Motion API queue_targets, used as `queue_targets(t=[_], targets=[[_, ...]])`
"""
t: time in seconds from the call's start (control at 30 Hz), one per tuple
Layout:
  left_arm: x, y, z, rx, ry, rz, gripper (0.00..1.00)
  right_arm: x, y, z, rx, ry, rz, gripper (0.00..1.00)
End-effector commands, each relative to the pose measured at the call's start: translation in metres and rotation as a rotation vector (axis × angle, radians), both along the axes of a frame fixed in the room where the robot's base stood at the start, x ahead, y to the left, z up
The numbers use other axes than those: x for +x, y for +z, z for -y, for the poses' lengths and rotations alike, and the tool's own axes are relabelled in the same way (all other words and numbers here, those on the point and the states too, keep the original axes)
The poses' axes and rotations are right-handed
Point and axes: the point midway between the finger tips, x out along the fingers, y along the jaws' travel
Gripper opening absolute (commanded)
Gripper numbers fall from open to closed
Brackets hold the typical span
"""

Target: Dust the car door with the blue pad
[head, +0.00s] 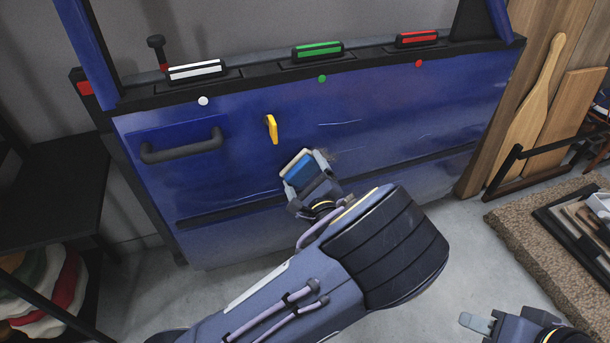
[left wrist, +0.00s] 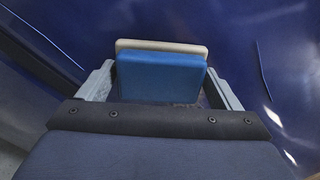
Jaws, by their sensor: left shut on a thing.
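The blue car door (head: 240,95) stands upright across the middle of the head view, with greyish dusty-looking areas on its lower panel. My left gripper (head: 311,178) is shut on the blue pad (head: 300,172), which has a pale layer on its far side. The pad is at the middle of the door panel, below and right of the yellow handle. In the left wrist view the blue pad (left wrist: 160,78) sits between the two fingers, its pale side facing the door; whether it touches the door is unclear. My right gripper (head: 478,323) is at the lower right edge, partly cut off.
The door carries a dark pull handle (head: 183,147), a yellow handle (head: 272,129), and white, green (head: 318,50) and red switches along its top. A black shelf (head: 50,180) with folded cloths stands left. Wooden boards (head: 530,110) lean at right, beside a mat (head: 530,235).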

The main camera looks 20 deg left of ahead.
Motion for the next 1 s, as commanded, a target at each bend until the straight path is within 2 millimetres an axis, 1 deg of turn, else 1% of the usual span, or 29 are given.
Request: queue_targets(t=[0.77, 0.87, 1.0], targets=[[0.013, 0.0, -0.009, 0.001, 0.001, 0.001, 0.68, 0.0, -0.002, 0.0, 0.0, 0.0, 0.0, 0.36], [0.014, 0.001, -0.009, 0.001, 0.0, 0.001, 0.68, 0.0, -0.002, 0.0, 0.0, 0.0, 0.0, 0.36], [0.018, 0.001, -0.001, -0.002, 0.0, 0.003, 0.68, 0.0, 0.0, 0.0, 0.0, 0.0, 0.0, 0.36]])
